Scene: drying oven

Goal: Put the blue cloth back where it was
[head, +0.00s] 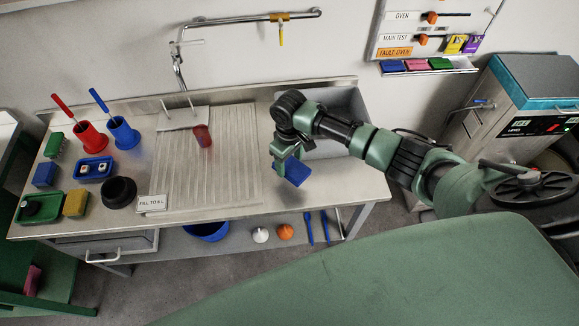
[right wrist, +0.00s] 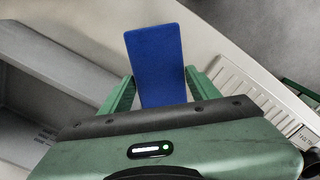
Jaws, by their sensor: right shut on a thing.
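The blue cloth (head: 297,172) is a flat, stiff-looking blue rectangle. My right gripper (head: 284,162) is shut on it above the steel counter, in front of the sink and right of the ribbed drainboard. In the right wrist view the blue cloth (right wrist: 156,58) stands out between the two green fingers of my right gripper (right wrist: 160,88). How far the cloth is above the counter is hard to tell. My left gripper is not in view.
The sink (head: 345,112) lies behind the gripper. The ribbed drainboard (head: 225,165) holds a red cup (head: 202,135). Red and blue containers, a blue tray (head: 95,168), a green tray (head: 28,207) and a black bowl (head: 118,192) crowd the left. The counter's right front is clear.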

